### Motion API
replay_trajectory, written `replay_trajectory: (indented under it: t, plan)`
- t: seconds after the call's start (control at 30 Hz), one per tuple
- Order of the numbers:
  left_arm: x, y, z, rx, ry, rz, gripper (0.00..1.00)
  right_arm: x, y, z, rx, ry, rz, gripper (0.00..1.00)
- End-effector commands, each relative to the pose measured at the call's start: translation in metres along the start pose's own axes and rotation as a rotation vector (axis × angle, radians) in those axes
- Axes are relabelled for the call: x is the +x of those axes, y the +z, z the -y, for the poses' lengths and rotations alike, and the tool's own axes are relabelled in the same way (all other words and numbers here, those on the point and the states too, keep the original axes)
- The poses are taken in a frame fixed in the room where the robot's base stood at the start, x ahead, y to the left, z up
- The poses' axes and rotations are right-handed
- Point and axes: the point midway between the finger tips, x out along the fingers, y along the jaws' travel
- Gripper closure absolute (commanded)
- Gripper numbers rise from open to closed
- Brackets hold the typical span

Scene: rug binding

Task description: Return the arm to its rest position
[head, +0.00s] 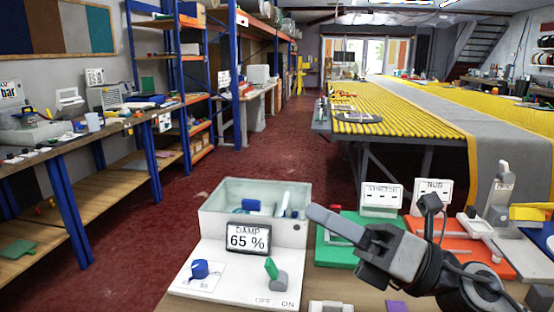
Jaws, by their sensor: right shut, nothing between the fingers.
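My right gripper (322,216) comes in from the lower right on my dark grey arm. Its long grey fingers point up and left and are together, with nothing between them. In the picture its tip sits just right of the grey-white open box (215,228) and above the front bench; I cannot tell the exact height. My left gripper is not in view. The white control panel (222,272) reads DAMP 65 % on its display (248,239). It has a blue knob (200,269) and a green-tipped lever (272,268) above OFF and ON lettering.
A green tray (338,253) and an orange tray (490,252) with labelled white signs stand behind and beside my right arm. A grey upright device (500,190) stands at the right. Beyond is a yellow-slatted table (385,112). Red floor (150,235) is open at left.

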Motion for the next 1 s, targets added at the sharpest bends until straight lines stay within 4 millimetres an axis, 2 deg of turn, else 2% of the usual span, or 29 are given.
replay_trajectory:
  t: [0.07, 0.13, 0.23, 0.27, 0.33, 0.4, 0.47, 0.5, 0.6, 0.7, 1.0]
  plan:
    - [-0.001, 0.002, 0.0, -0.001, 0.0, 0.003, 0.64, -0.009, 0.014, 0.007, 0.204, -0.033, 0.212, 1.0]
    - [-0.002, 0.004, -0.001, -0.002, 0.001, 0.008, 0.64, -0.028, 0.028, 0.025, 0.419, -0.089, 0.432, 1.0]
    - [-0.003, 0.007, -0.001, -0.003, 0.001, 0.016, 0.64, -0.073, 0.029, 0.064, 0.745, -0.214, 0.755, 1.0]
    - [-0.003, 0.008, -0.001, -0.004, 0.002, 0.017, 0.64, -0.089, 0.023, 0.076, 0.841, -0.26, 0.849, 1.0]
    - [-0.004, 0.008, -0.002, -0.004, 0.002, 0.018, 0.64, -0.129, -0.001, 0.103, 1.061, -0.38, 1.059, 1.0]
    - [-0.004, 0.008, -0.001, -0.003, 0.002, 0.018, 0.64, -0.166, -0.035, 0.122, 1.252, -0.509, 1.241, 1.0]
    - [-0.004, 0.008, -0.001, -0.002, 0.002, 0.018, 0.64, -0.194, -0.068, 0.13, 1.394, -0.622, 1.377, 1.0]
    - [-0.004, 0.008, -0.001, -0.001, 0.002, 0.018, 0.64, -0.21, -0.089, 0.132, 1.474, -0.693, 1.455, 1.0]
    - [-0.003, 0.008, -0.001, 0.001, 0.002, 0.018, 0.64, -0.238, -0.133, 0.129, 1.62, -0.842, 1.596, 1.0]
    - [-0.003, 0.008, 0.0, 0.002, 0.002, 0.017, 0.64, -0.257, -0.168, 0.12, 1.723, -0.966, 1.697, 1.0]
    - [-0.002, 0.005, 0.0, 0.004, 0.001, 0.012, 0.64, -0.292, -0.243, 0.082, 1.918, -1.278, 1.896, 1.0]
